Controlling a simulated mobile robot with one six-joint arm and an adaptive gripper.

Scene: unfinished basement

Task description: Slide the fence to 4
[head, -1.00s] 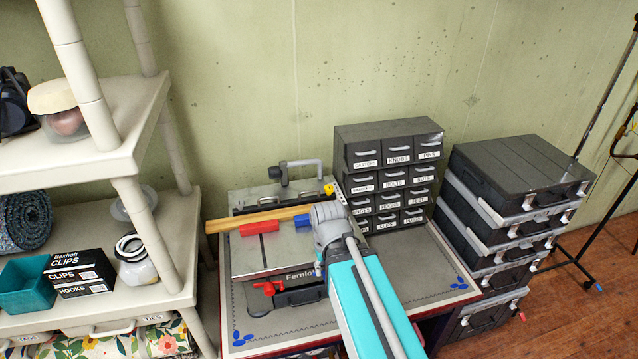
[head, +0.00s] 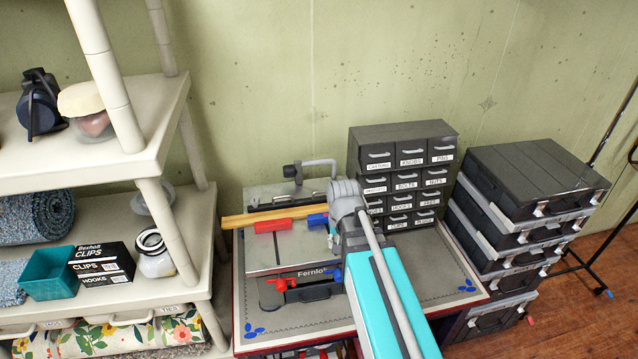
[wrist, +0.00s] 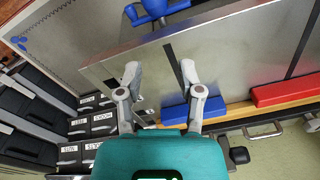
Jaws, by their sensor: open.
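A grey benchtop machine (head: 290,258) stands on the bench, with a long wooden strip (head: 243,219) across the back of its metal top. A red block (head: 272,226) and a blue block (head: 317,220) sit against the strip. I cannot tell for sure which part is the fence, and no scale number is readable. In the wrist view, my gripper (wrist: 161,78) is open and empty over the right end of the metal top (wrist: 235,50). One fingertip shows near the blue block (wrist: 193,110); I cannot tell if they touch. In the head view, my arm hides the machine's right end.
A grey drawer cabinet (head: 403,160) stands behind and right of the machine. Stacked dark cases (head: 530,190) stand farther right. A white shelf unit (head: 150,110) is close on the left. The bench's front right surface (head: 440,262) is bare. A blue knob (wrist: 152,10) juts from the machine's front side.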

